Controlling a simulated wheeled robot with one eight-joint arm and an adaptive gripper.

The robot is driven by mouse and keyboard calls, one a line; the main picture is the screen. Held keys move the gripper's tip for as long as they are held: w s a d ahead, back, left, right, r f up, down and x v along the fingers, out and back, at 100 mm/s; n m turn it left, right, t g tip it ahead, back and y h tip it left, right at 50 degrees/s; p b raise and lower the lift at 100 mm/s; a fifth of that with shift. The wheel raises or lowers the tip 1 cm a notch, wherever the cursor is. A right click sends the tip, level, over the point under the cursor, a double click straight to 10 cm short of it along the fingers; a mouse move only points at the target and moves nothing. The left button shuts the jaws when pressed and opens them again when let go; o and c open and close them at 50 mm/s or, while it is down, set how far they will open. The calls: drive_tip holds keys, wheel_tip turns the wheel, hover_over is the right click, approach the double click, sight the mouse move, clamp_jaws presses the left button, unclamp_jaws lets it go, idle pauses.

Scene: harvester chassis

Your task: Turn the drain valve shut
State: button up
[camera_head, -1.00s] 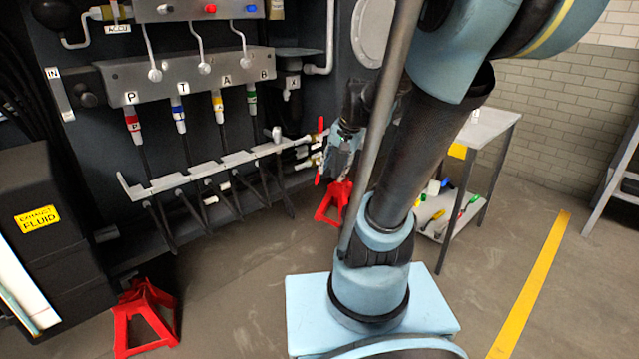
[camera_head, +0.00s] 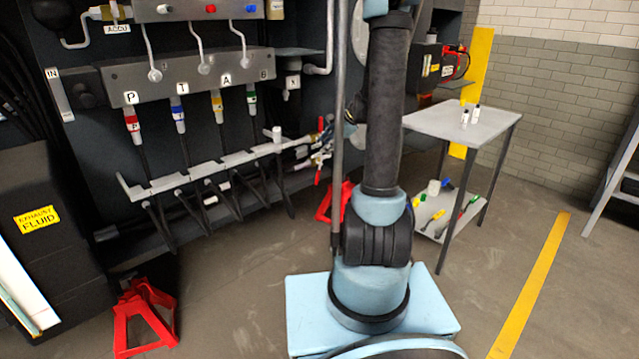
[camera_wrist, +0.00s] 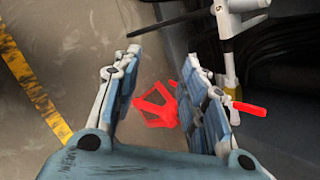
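Small valves with red lever handles sit at the right end of the hose rail; one red lever (camera_head: 318,176) hangs down there in the head view. In the wrist view a red lever (camera_wrist: 245,107) pokes out beyond the right finger, next to a pale fitting (camera_wrist: 229,50). No label shows which one is the drain valve. My gripper (camera_wrist: 155,80) is open, its fingers wide apart with nothing between the tips. The right finger is close to the lever and hides part of it; contact cannot be told.
A red jack stand (camera_head: 333,203) is on the floor below the valves; it also shows in the wrist view (camera_wrist: 157,107). The hose rail (camera_head: 200,177) runs left of the valves. A grey table (camera_head: 450,122) stands right of my arm.

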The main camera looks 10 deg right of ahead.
drive_tip(key=w+d+f+m+t+y, duration=0.1)
drive_tip(key=w+d+f+m, duration=0.25)
drive_tip(key=w+f, duration=0.3)
drive_tip(key=w+d+f+m+t+y, duration=0.1)
drive_tip(key=w+d+f+m, duration=0.1)
drive_tip(key=w+f+m, duration=0.45)
drive_tip(key=m+t+y, duration=0.1)
drive_tip(key=m+t, duration=0.2)
drive_tip(key=m, duration=0.2)
approach(318, 179)
drive_tip(key=x, duration=0.9)
drive_tip(key=shift+w+f, duration=0.2)
drive_tip(key=shift+f, duration=0.05)
clamp_jaws()
